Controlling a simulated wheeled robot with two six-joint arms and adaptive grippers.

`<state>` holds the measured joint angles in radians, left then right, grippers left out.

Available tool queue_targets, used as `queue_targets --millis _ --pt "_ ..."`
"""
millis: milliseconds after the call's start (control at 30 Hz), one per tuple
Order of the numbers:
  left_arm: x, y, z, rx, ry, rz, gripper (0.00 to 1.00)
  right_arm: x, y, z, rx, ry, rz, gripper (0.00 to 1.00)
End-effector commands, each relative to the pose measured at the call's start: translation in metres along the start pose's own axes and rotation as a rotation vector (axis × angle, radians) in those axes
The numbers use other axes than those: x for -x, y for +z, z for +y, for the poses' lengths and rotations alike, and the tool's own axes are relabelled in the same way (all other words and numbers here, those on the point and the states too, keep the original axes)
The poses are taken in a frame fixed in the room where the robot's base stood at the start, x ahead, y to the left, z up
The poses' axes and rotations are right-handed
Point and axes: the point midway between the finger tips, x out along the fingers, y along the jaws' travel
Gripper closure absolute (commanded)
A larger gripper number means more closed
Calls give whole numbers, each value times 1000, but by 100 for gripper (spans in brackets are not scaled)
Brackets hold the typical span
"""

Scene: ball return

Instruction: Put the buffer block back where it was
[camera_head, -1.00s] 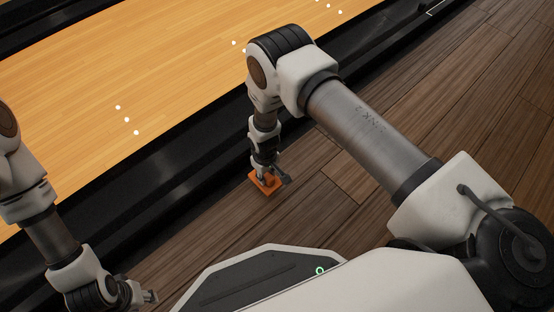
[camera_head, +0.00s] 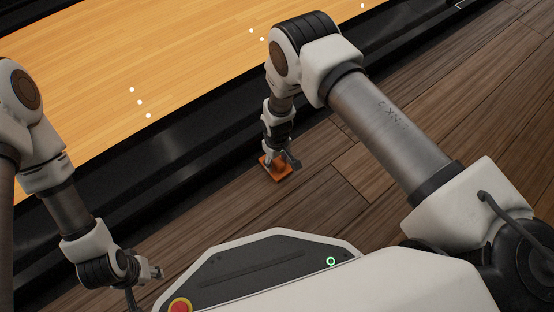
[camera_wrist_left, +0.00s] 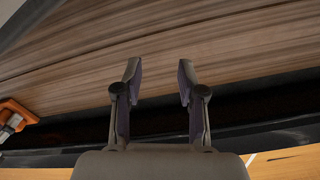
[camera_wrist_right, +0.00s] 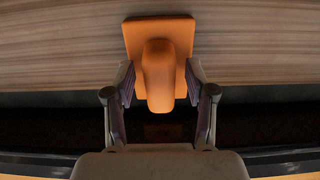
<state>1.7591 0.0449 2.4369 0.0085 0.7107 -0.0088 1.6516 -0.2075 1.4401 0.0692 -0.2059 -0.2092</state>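The orange buffer block, with a flat square base and a raised rounded grip, shows below my right gripper in the head view (camera_head: 282,172). It appears to rest on the wood floor beside the lane's dark edge. In the right wrist view the block (camera_wrist_right: 160,32) is centred, its grip reaching between the fingers. My right gripper (camera_wrist_right: 160,78) is open around the grip, with slight gaps showing; contact is hard to judge. My left gripper (camera_wrist_left: 159,72) is open and empty, low at the left of the head view (camera_head: 158,272). The block's edge shows at the left wrist view's left (camera_wrist_left: 12,112).
The orange-yellow bowling lane (camera_head: 130,60) with white dots lies at upper left. A raised dark border (camera_head: 175,165) runs diagonally between the lane and the brown wood floor (camera_head: 330,205). Floor right of the block is clear.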

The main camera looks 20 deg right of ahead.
Motion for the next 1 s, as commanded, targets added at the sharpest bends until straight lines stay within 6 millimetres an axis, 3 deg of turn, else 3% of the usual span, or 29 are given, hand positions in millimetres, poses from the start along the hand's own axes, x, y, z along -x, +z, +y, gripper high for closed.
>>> queue_targets --millis 267,367,700,833,1000 --pt "4 0 0 1 0 -2 60 5 0 0 0 0 1 44" --pt "18 3 0 4 1 -10 60 22 -1 0 -1 0 2 44" --pt "81 8 1 3 4 -30 60 108 0 0 -1 0 1 44" --pt "89 9 2 0 4 -32 60 123 0 0 0 0 0 44" --pt "89 9 2 -1 4 -33 60 124 0 0 -1 0 -1 44"
